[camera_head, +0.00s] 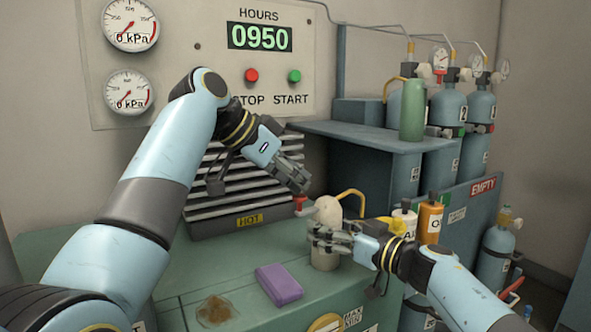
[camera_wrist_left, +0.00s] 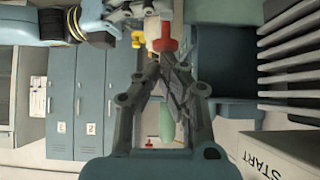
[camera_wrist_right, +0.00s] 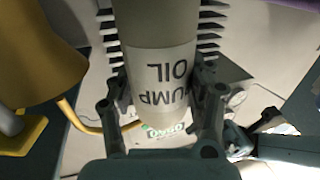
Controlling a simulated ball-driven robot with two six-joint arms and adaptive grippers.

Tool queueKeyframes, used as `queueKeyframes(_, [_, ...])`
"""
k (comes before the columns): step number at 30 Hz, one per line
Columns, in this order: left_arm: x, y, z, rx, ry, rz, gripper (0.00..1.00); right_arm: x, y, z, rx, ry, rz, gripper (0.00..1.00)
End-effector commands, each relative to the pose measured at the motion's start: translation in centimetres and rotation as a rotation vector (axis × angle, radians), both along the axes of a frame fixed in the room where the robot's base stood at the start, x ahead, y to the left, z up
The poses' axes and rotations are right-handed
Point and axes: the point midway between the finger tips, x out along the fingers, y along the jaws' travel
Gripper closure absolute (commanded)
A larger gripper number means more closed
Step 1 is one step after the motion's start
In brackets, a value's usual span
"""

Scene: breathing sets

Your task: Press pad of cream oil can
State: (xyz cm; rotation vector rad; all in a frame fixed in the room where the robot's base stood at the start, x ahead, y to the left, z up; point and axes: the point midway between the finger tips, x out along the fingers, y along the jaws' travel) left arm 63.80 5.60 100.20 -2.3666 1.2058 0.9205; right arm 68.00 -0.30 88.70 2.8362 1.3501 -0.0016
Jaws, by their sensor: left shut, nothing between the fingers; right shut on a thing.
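The cream oil can (camera_head: 325,261) stands on the green bench top in the head view, with a rounded top and a yellow spout (camera_head: 352,196). Its red pad (camera_head: 299,203) sticks out at its left. My right gripper (camera_head: 322,238) is shut around the can's body; the right wrist view shows the label "PUMP OIL" (camera_wrist_right: 165,85) between its fingers. My left gripper (camera_head: 304,187) is shut and empty, its tips just above the red pad. In the left wrist view the red pad (camera_wrist_left: 167,35) lies just beyond the tips; I cannot tell whether they touch.
A purple block (camera_head: 279,284) and a brown patch (camera_head: 213,311) lie on the bench's front. A white bottle (camera_head: 404,217) and an orange bottle (camera_head: 429,222) stand right of the can. A ribbed "HOT" grille (camera_head: 230,190) is behind; a green cylinder (camera_head: 412,110) stands on a shelf.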

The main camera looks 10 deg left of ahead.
Motion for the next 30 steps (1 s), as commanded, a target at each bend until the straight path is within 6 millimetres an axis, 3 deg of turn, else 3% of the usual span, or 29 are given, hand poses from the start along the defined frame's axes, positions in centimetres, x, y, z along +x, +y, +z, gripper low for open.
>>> queueKeyframes(8, [0.0,0.0,-0.2,0.0,0.001,0.001,1.0,0.0,0.0,0.0,0.0,0.001,0.0,0.94])
queueKeyframes(15, [0.0,0.0,-2.6,0.001,0.004,0.0,1.0,0.0,0.0,0.0,0.001,0.001,0.001,0.93])
queueKeyframes(22, [-0.2,0.0,-2.9,0.004,0.012,-0.001,1.0,0.0,0.0,0.0,0.003,0.001,0.0,0.93])
queueKeyframes(26, [-0.2,0.0,-2.6,0.003,0.013,-0.002,1.0,0.0,0.0,0.0,0.004,0.002,0.0,0.93])
queueKeyframes(30, [-0.1,0.1,-0.7,0.003,0.003,-0.001,1.0,0.0,0.0,0.1,0.003,0.001,-0.001,0.93])
